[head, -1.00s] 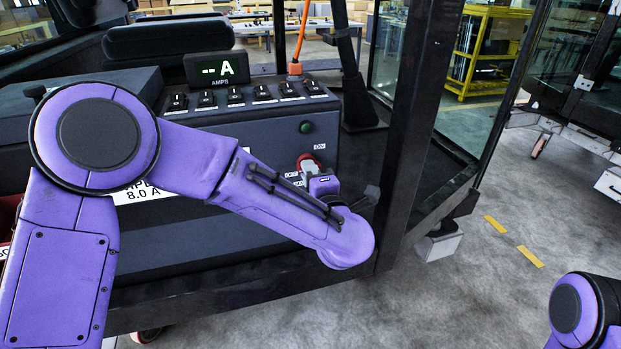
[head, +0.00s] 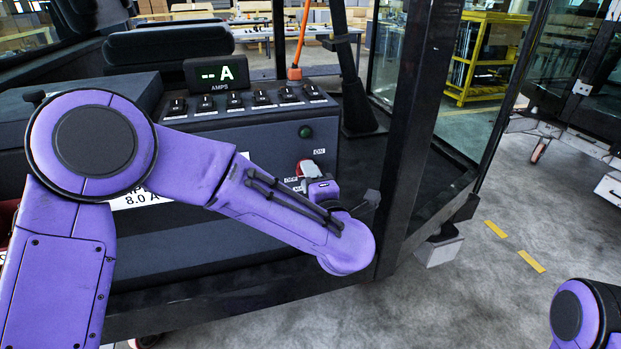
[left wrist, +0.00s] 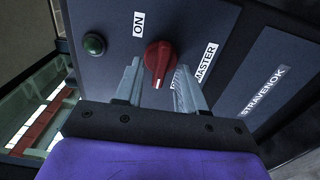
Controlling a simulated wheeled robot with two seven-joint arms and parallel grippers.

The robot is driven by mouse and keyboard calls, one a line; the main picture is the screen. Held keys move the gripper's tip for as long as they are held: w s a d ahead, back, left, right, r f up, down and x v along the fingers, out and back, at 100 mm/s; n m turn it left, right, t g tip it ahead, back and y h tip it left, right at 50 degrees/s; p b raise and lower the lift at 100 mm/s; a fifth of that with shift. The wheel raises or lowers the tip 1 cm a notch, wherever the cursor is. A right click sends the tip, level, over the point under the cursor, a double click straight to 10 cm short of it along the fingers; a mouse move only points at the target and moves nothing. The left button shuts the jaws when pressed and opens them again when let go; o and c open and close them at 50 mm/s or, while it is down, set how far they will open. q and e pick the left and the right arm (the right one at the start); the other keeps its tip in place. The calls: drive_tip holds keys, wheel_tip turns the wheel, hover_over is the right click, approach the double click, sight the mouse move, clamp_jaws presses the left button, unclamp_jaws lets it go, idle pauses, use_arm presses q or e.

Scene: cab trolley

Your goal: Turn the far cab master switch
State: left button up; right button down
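The master switch is a red knob (head: 308,169) on the dark front of the cab console, beside small ON and OFF labels. In the left wrist view the red knob (left wrist: 158,56) stands between an ON label and a MASTER label. My left gripper (left wrist: 159,68) is open, with one fingertip on each side of the knob. Whether the fingers touch it I cannot tell. In the head view my left gripper (head: 323,189) is at the knob, partly hiding it and its labels. My right gripper is out of view; only part of that arm shows at lower right.
A green button (head: 305,131) sits above the knob. A row of black switches (head: 234,100) and an AMPS display (head: 216,73) reading "--A" are on top of the console. A dark cab post (head: 415,120) stands close to the right of my left gripper. Open floor lies beyond it.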

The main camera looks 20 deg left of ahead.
use_arm(q)
drive_tip(key=b+v, duration=0.1)
drive_tip(key=v, duration=0.9)
drive_tip(key=shift+d, duration=0.25)
